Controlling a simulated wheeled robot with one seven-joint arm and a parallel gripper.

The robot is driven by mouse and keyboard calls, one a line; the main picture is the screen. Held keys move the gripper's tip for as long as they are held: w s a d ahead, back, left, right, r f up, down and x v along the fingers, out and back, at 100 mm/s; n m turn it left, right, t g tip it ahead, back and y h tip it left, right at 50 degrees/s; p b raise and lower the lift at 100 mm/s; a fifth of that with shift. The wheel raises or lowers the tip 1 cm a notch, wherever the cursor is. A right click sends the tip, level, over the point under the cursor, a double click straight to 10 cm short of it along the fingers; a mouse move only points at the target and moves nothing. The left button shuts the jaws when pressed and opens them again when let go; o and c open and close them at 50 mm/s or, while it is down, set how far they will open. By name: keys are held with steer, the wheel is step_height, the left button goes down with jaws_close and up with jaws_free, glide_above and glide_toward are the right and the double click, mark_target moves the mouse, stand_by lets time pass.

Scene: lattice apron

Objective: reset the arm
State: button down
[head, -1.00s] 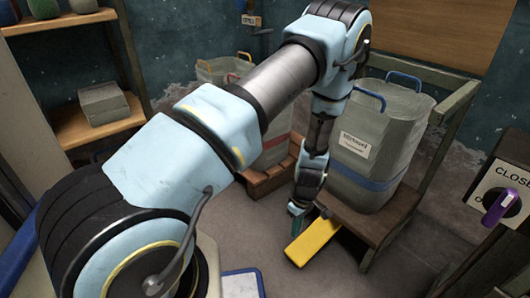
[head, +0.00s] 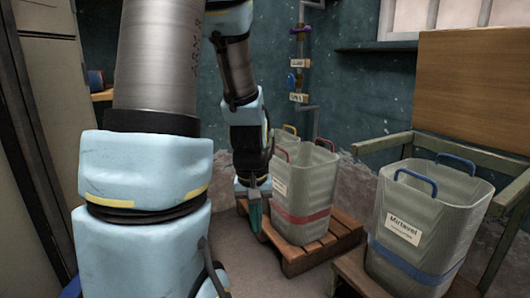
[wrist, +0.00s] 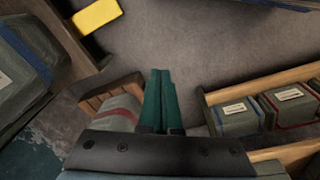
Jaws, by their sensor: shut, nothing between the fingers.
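My gripper (head: 256,215) points down in the head view, left of the red-banded bin. Its teal fingers are together and empty. In the wrist view my gripper (wrist: 161,75) points out over bare grey floor, with nothing between the fingers. My arm is raised and bent, and its links cover the left middle of the head view.
A red-banded bin (head: 306,182) stands on a wooden pallet (head: 338,236). A blue-banded bin (head: 433,215) stands on a wooden stand at right. The wrist view shows a yellow piece (wrist: 96,14) and a shelf with several small bins (wrist: 237,116).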

steer(key=s+a+r+m, duration=0.1)
steer(key=s+a+r, duration=0.2)
steer(key=a+r, duration=0.15)
step_height(320, 180, up, 35)
steer(key=p, duration=3.5)
steer(key=shift+f+t+p, duration=0.15)
steer(key=shift+t+p, duration=0.15)
steer(key=shift+p, duration=0.1)
